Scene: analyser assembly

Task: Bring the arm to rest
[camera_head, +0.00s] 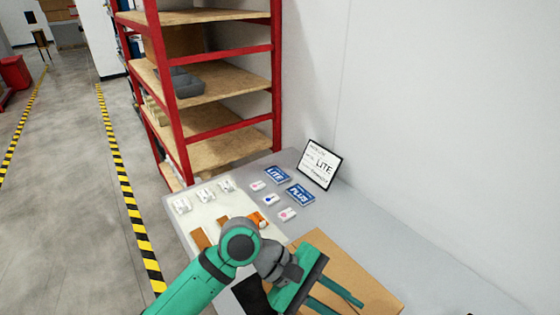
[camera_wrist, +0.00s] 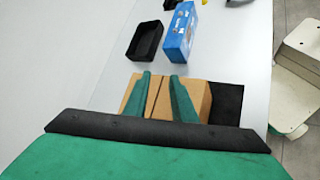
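My gripper (camera_head: 340,304) is at the bottom of the head view, at the end of my green arm. It hangs over a brown cardboard box (camera_head: 330,248) on the table. In the wrist view its two green fingers (camera_wrist: 161,78) are apart, with a gap between them and nothing held. The cardboard box (camera_wrist: 199,97) shows behind and between the fingers, with a seam across its top. I cannot tell how far above the box the fingers are.
The grey table (camera_head: 368,225) holds white packs (camera_head: 205,195), blue LITE (camera_head: 277,174) and PLUS (camera_head: 299,193) boxes and a sign (camera_head: 320,165). A red-framed shelf (camera_head: 215,90) stands behind. The wrist view shows a black tray (camera_wrist: 146,40) and a blue box (camera_wrist: 180,35).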

